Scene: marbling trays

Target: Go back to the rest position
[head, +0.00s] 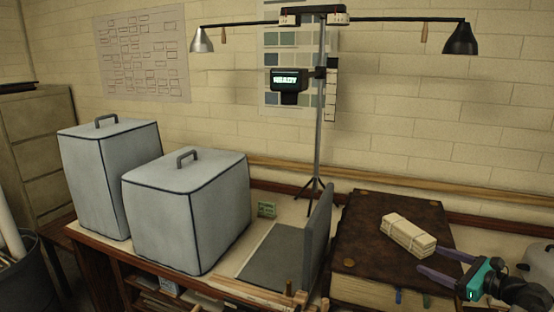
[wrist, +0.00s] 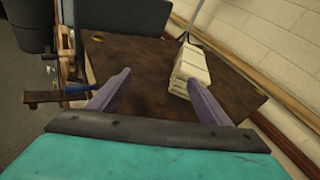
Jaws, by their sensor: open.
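My gripper (head: 428,260) is at the lower right of the head view, low over the brown-topped block (head: 365,222). Its two purple fingers are spread apart. In the wrist view my gripper (wrist: 155,78) shows only the brown top between its fingers and holds nothing. A cream tied bundle (head: 408,234) lies on the brown top, just beyond the fingertips. In the wrist view the bundle (wrist: 194,62) is at the right fingertip, which overlaps it in the picture. I cannot tell whether they touch.
Two grey covered boxes with handles (head: 105,170) (head: 190,205) stand on the left of the table. An upright grey panel (head: 317,240) stands beside the brown block. A lamp stand (head: 319,130) with a screen reading READY rises behind. The wall is close behind the table.

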